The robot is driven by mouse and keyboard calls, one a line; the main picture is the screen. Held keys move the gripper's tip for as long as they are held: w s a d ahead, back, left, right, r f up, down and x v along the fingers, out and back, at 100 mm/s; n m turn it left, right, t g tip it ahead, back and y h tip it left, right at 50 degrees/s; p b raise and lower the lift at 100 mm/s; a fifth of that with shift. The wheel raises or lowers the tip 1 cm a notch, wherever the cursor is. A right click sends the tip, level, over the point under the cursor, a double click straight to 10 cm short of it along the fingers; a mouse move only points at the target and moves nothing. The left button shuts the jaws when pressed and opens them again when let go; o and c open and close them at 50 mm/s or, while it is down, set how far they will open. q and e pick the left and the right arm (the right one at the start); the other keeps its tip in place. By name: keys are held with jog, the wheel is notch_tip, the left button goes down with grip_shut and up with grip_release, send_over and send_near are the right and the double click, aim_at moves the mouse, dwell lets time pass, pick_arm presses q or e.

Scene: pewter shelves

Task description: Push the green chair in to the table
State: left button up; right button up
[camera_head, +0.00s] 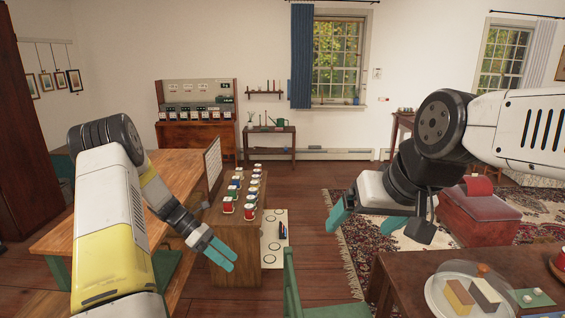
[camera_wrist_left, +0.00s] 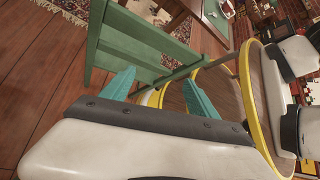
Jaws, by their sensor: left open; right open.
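The green chair (camera_head: 292,285) shows at the bottom middle of the head view, cut off by the lower edge. Its green slats and post (camera_wrist_left: 150,38) fill the upper middle of the left wrist view. A dark brown table (camera_head: 400,270) stands to the right of the chair, with a gap of floor between them in the head view. My left gripper (camera_head: 231,259) is open and empty, left of the chair; its teal fingers (camera_wrist_left: 160,80) point toward the slats in the wrist view, contact unclear. My right gripper (camera_head: 360,226) is open and empty, above and right of the chair.
A glass-domed tray (camera_head: 447,307) with blocks sits on the dark table. A wooden bench (camera_head: 237,270) with several cans stands beyond my left gripper. A wooden table (camera_head: 80,235) is at left, a red ottoman (camera_head: 478,215) at right. Floor beyond the chair is partly clear.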

pick_arm(q)
jog(key=s+d+r+m+t+y, duration=0.1)
jog(key=s+r+m+t+y, duration=0.25)
jog(key=r, duration=0.65)
jog(key=s+d+r+m+g+y, duration=0.1)
jog(key=s+r+m+y, duration=0.1)
jog(key=s+r+m, duration=0.6)
jog(key=s+r+m+t+y, duration=0.2)
jog(key=s+r+m+t, duration=0.4)
jog(key=s+r+m, duration=0.4)
jog(key=shift+s+d+r, duration=0.25)
jog(key=shift+s+r, duration=0.05)
jog(key=shift+s, duration=0.2)
jog(key=shift+t+y, duration=0.25)
